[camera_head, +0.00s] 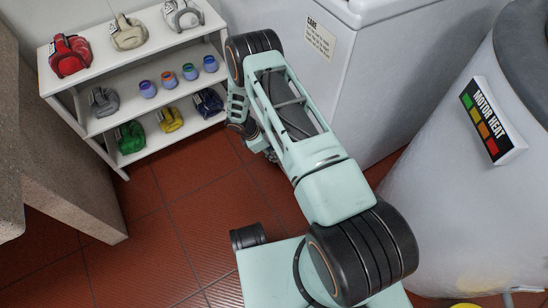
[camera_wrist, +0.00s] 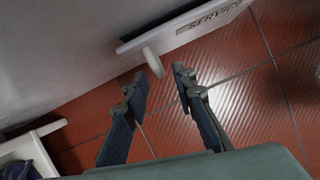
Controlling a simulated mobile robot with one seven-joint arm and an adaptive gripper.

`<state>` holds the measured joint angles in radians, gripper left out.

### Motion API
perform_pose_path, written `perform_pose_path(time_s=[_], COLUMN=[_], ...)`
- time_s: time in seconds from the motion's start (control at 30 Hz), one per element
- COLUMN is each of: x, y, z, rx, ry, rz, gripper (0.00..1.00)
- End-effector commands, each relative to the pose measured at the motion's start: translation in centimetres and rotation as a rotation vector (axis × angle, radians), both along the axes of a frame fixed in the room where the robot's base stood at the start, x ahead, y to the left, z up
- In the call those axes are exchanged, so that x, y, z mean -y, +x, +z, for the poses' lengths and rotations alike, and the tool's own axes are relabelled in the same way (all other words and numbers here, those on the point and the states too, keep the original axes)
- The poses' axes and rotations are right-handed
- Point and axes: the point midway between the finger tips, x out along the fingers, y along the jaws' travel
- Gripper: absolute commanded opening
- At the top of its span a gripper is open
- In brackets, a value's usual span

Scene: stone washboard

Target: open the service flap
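The service flap (camera_wrist: 168,36) shows at the top of the wrist view as a pale panel low on a white machine wall. It carries a dark-lettered "SERVICE" label (camera_wrist: 209,15). A pale curved handle (camera_wrist: 153,62) sticks out from its lower left part. My gripper (camera_wrist: 161,76) is open, its two dark fingers apart. The handle appears just beyond the fingertips, in line with the gap and nearer the left finger; contact cannot be told. The flap looks closed.
A white machine (camera_head: 385,85) stands behind my arm. A rounded tank (camera_head: 450,200) is at right. Red tiled floor (camera_head: 185,205) is open at lower left.

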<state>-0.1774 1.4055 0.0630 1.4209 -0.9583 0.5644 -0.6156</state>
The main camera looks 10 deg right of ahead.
Motion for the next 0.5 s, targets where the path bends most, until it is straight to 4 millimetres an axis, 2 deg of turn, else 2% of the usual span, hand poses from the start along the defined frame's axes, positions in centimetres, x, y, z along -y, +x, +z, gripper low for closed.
perform_pose_path(time_s=[0.03,0.2,0.5], x=[0.4,1.1,1.4], y=[0.0,0.1,0.2], z=[-1.2,-2.8,-3.2], rx=[-0.001,0.000,0.000], ry=[0.000,0.000,0.000], rz=[0.000,0.000,0.000], gripper=[0.24,0.24,0.24])
